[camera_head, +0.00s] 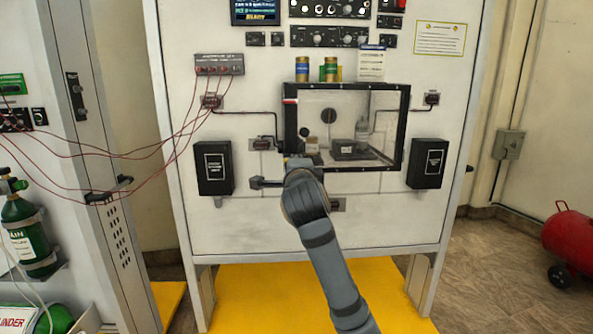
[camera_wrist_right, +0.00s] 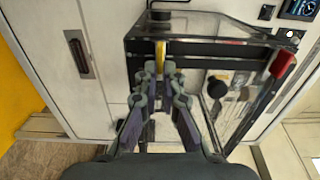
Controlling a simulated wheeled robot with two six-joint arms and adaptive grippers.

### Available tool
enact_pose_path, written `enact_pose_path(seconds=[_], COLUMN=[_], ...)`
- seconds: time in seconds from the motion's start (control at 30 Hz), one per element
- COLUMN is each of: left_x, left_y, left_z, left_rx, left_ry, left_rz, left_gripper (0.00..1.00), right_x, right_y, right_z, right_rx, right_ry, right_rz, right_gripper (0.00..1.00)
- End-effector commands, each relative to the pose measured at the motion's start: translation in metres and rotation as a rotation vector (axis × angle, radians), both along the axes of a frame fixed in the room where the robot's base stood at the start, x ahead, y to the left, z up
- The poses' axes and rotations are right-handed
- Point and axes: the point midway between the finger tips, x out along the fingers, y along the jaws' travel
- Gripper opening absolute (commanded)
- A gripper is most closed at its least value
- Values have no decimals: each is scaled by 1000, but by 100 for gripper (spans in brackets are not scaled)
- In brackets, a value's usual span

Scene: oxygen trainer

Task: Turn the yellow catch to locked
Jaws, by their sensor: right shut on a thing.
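The yellow catch (camera_wrist_right: 160,56) shows in the right wrist view as a narrow yellow strip at the dark frame of the clear-fronted box (camera_wrist_right: 200,47). My right gripper (camera_wrist_right: 158,76) is closed around the catch, with one finger on each side of it. The fingers hide part of the catch. In the head view, the box (camera_head: 405,125) is mounted on the white panel, and my right wrist (camera_head: 303,190) is in front of its lower left corner. There my wrist hides the catch and the fingertips. My left gripper is in neither view.
Dark boxes (camera_head: 213,168) and (camera_head: 428,163) flank the clear-fronted box on the white panel (camera_head: 300,230). Red cables (camera_head: 140,155) hang at the left. A green cylinder (camera_head: 28,235) stands far left, a red tank (camera_head: 572,240) far right.

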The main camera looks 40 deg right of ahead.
Motion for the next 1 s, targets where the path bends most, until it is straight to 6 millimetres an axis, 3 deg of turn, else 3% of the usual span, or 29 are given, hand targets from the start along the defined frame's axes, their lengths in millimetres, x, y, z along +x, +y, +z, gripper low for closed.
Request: enact_pose_path(seconds=[0.53, 0.6, 0.73, 1.0], left_x=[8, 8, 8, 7], left_y=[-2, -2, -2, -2], left_z=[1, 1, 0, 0], left_rx=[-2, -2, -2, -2], left_ry=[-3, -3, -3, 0], left_rz=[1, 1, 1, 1], left_gripper=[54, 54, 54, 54], right_x=[0, 0, 0, -1], right_y=[0, 0, 0, 1], right_z=[3, 3, 2, 1], right_rx=[19, 18, 19, 20], right_ry=[-20, -20, -19, -16], right_rz=[1, 2, 1, 1], right_gripper=[0, 13, 29, 29])
